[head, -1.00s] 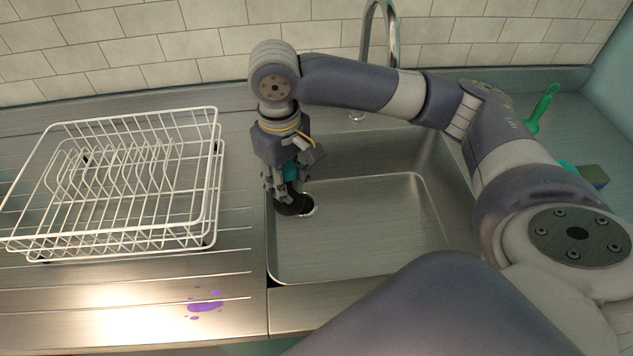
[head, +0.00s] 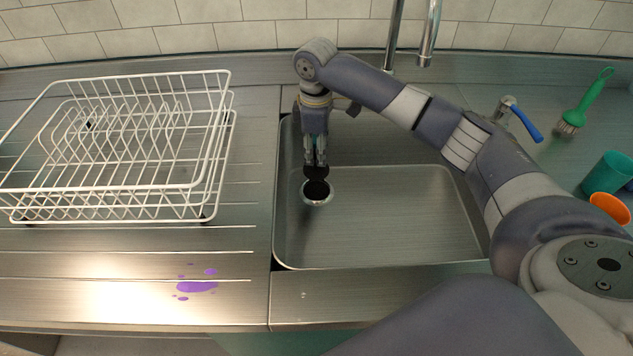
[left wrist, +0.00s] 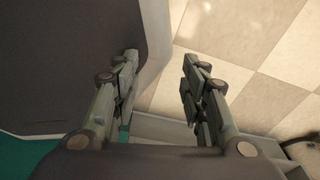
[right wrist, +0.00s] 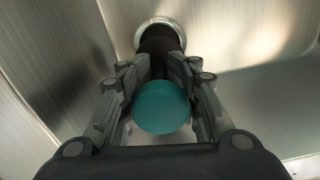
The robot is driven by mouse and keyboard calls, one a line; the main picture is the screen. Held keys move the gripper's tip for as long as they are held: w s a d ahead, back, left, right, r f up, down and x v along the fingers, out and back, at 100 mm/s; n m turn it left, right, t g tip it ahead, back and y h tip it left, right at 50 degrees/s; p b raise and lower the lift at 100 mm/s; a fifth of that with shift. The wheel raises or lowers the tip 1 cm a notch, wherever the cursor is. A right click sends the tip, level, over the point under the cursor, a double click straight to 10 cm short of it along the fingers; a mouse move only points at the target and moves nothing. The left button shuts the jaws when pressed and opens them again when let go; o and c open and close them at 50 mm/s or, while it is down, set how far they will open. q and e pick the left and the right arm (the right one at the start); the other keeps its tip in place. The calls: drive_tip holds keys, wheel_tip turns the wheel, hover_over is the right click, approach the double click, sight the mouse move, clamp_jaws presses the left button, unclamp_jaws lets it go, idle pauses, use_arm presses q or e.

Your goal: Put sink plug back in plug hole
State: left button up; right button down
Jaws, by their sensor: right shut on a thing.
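My right gripper (head: 316,160) is shut on the sink plug (head: 316,173), low in the sink basin. The plug's dark end points down towards the round plug hole (head: 317,201) with its pale metal rim. In the right wrist view, a teal round end (right wrist: 162,107) sits between the fingers, and the dark part (right wrist: 158,45) overlaps the rim of the hole (right wrist: 160,22). I cannot tell whether the plug touches the rim. My left gripper (left wrist: 160,75) is open and empty, away from the sink, with floor tiles below it.
A white wire dish rack (head: 120,140) stands left of the sink (head: 400,215). A purple spill (head: 197,286) lies on the drainboard. The tap (head: 428,35) is behind the basin. A green brush (head: 585,105), teal cup (head: 606,173) and orange item (head: 610,208) are at right.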

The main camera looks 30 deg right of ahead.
sight(316, 171)
wheel_tip(316, 171, down, 2)
drive_tip(key=shift+w+f, duration=0.1)
use_arm(q)
drive_tip(key=shift+s+a, duration=0.5)
drive_tip(key=shift+s, duration=0.05)
use_arm(e)
drive_tip(key=shift+f, duration=2.45)
drive_tip(key=c, duration=1.2)
unclamp_jaws()
drive_tip(key=shift+f, duration=0.2)
use_arm(q)
drive_tip(key=shift+w, duration=0.15)
use_arm(e)
drive_tip(key=shift+r, duration=0.1)
drive_tip(key=shift+r, duration=0.35)
use_arm(q)
drive_tip(key=shift+d, duration=0.15)
use_arm(e)
wheel_tip(316, 171, up, 12)
drive_tip(key=shift+f, duration=0.25)
